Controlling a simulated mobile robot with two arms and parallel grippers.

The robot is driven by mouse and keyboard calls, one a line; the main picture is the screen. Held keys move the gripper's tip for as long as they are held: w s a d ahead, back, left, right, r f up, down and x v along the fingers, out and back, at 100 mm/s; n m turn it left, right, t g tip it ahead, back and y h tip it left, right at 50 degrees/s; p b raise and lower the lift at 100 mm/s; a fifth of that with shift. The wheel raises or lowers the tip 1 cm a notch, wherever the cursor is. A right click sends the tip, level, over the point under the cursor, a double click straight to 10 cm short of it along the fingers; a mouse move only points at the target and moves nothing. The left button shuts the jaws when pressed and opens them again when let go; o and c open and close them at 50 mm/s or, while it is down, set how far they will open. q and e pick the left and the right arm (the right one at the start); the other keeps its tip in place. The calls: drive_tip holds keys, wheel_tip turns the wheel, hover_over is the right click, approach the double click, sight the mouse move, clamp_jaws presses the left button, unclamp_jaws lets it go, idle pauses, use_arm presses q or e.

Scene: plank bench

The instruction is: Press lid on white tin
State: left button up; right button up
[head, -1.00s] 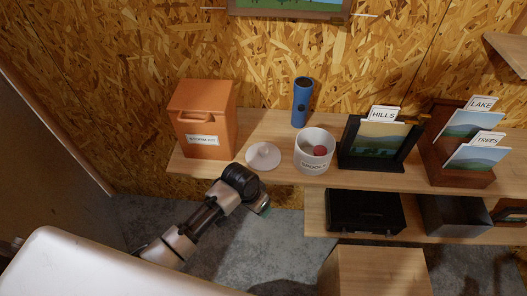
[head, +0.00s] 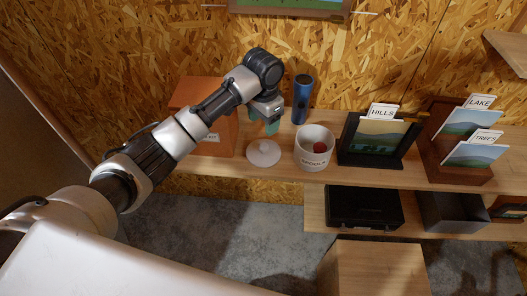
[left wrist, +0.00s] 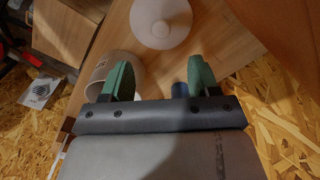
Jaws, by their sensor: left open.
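The white tin (head: 314,158) stands upright and uncovered on the upper plank, with a label on its front and a dark red thing inside. The round white lid (head: 263,157) with a knob lies on the plank just left of it. My left gripper (head: 267,121) is above and behind the lid, open and empty, with green fingers. In the left wrist view the left gripper (left wrist: 160,78) is apart from the lid (left wrist: 148,33). The tin (left wrist: 92,72) is partly hidden there by one finger. My right gripper is not in view.
An orange box (head: 190,95) stands left of the lid, partly hidden by my left arm. A blue cylinder (head: 301,103) stands behind the tin. A black HILLS picture holder (head: 345,158) is close on the tin's right. A black case (head: 365,208) sits on the lower shelf.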

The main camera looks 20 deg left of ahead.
use_arm(q)
drive_tip(key=shift+w+a+r, duration=0.1)
drive_tip(key=shift+r, duration=0.1)
drive_tip(key=shift+f, duration=0.15)
hover_over(264, 146)
drive_tip(key=shift+a+f, duration=0.1)
drive_tip(key=shift+f, duration=2.6)
drive_tip(key=shift+f+p, duration=0.5)
drive_tip(key=shift+f, duration=2.1)
